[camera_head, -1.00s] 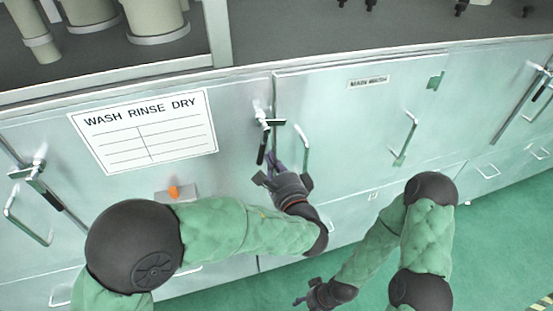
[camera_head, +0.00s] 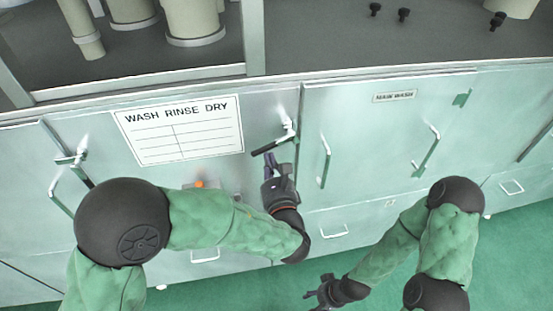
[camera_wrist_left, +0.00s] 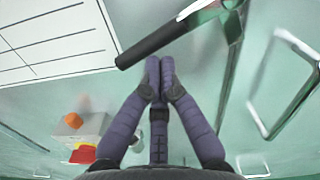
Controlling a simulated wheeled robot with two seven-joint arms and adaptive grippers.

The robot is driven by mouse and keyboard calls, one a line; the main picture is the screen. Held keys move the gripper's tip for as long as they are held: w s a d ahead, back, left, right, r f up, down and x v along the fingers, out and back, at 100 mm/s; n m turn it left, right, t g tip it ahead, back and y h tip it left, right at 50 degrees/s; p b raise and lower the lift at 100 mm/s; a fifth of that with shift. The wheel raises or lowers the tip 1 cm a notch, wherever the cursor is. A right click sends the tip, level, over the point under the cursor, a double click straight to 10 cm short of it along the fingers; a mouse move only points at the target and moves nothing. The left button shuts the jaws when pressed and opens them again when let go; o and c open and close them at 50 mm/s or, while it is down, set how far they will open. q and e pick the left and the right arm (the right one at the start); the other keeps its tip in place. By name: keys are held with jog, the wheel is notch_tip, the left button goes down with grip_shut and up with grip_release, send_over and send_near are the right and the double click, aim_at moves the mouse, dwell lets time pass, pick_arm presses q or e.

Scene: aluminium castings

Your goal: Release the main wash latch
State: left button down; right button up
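The main wash latch has a black lever (camera_head: 268,148) on a bright pivot, at the left edge of the door labelled MAIN WASH (camera_head: 375,130). The lever lies nearly level, its free end pointing left and slightly down. My left gripper (camera_head: 278,168) is just below it. In the left wrist view the fingertips (camera_wrist_left: 159,66) are together with nothing seen between them, and the black lever (camera_wrist_left: 160,38) passes just beyond them; I cannot tell whether they touch. My right gripper (camera_head: 318,290) hangs low in front of the cabinets, away from the latch; its finger state is unclear.
A door handle (camera_head: 325,162) stands right of my left gripper, with another farther right (camera_head: 428,150). A WASH RINSE DRY sign (camera_head: 180,130) is left of the latch. A box with an orange knob (camera_wrist_left: 73,120) sits low left in the wrist view. Green floor (camera_head: 500,255) is open at right.

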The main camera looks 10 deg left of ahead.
pick_arm(q)
jog(key=r+m, duration=0.1)
jog(key=a+r+m+p, duration=0.1)
jog(key=shift+s+r+m, duration=0.1)
jog(key=shift+m, duration=0.3)
jog(key=shift+a+r+p, duration=0.1)
jog(key=shift+r+p, duration=0.1)
jog(key=shift+p, duration=0.1)
jog(key=shift+a, duration=0.15)
jog(key=shift+f, duration=0.1)
